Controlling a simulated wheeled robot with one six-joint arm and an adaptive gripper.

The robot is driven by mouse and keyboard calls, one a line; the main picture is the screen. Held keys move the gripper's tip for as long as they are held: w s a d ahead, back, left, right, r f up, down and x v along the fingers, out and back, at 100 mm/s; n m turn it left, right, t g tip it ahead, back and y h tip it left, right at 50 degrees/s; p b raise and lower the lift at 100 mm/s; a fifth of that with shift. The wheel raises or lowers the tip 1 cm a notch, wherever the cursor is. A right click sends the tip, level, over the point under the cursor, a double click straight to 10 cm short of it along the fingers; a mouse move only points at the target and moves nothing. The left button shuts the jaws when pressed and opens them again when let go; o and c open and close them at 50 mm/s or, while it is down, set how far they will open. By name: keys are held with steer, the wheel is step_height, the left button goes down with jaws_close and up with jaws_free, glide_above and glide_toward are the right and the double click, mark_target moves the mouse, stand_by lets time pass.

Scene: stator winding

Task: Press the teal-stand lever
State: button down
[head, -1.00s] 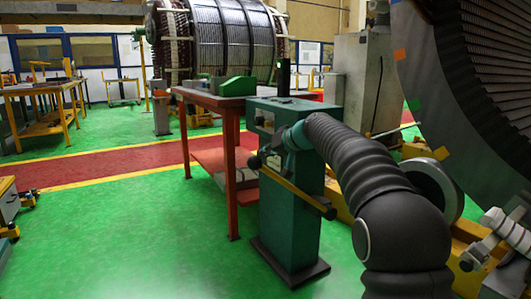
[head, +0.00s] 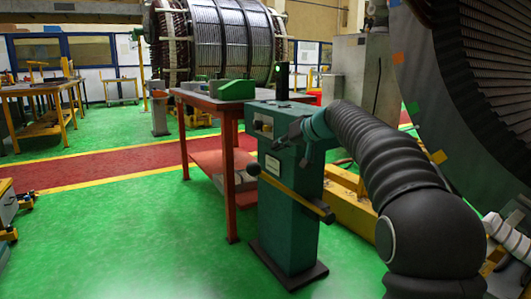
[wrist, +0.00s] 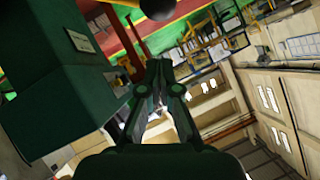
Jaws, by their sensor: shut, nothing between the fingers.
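The teal stand (head: 283,215) stands upright at the centre of the head view and fills the left of the wrist view (wrist: 60,85). Its lever (head: 290,191) is a yellow bar across the front, sloping down from a dark knob (head: 253,168) at left to a dark end at right. A dark round knob (wrist: 158,8) shows at the top of the wrist view, beyond my fingertips. My gripper (head: 279,143) is in front of the stand's upper part, above the lever and apart from it. Its fingers (wrist: 159,65) are together and empty.
A red table (head: 205,100) with a green block (head: 236,89) stands behind the stand. A large ribbed stator (head: 475,90) and yellow framework (head: 360,208) are at the right. Green floor (head: 130,235) lies open at the left.

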steer(key=shift+v, duration=2.8)
steer(key=shift+w, duration=0.15)
step_height(320, 180, down, 9)
steer(key=s+d+m+g+h, duration=0.1)
steer(key=d+m+h, duration=0.1)
steer(key=d+m, duration=0.1)
steer(key=s+d+f+m+g+h+p, duration=0.1)
steer(key=s+d+f+g+h, duration=0.15)
steer(key=s+f, duration=0.45)
steer(key=s+d+h+p, duration=0.2)
steer(key=s+d, duration=0.3)
steer(key=s, duration=1.3)
steer(key=s+d+t+h+p, duration=0.1)
steer(key=s+d+h+p, duration=0.2)
steer(key=s, duration=1.5)
steer(key=shift+s+d+f+p, duration=0.25)
steer(key=shift+d+p, duration=0.15)
steer(key=shift+d, duration=0.45)
